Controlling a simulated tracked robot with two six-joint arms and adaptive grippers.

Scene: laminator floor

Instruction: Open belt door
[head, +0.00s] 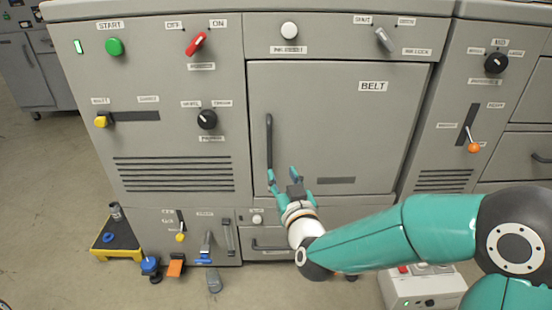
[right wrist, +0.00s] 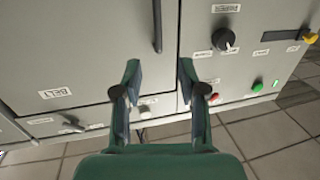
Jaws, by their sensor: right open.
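The belt door (head: 340,120) is a grey panel labelled BELT in the middle of the machine, and it looks closed. It also shows upside down in the right wrist view (right wrist: 90,55). Its dark vertical bar handle (head: 269,142) is at the door's left edge. The handle also shows at the top of the right wrist view (right wrist: 157,25). My right gripper (head: 283,174) is open and empty near the handle's lower end, its fingers pointing up toward it. In the right wrist view the handle lines up with the gap between the fingertips (right wrist: 159,64), apart from them. My left gripper is out of view.
Above the door are a white button (head: 289,30) and a grey lever (head: 383,40). Left of it are a black knob (head: 207,119) and red switch (head: 196,43). A yellow-edged tray (head: 117,253) stands on the floor at left. A white control box (head: 425,285) is at lower right.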

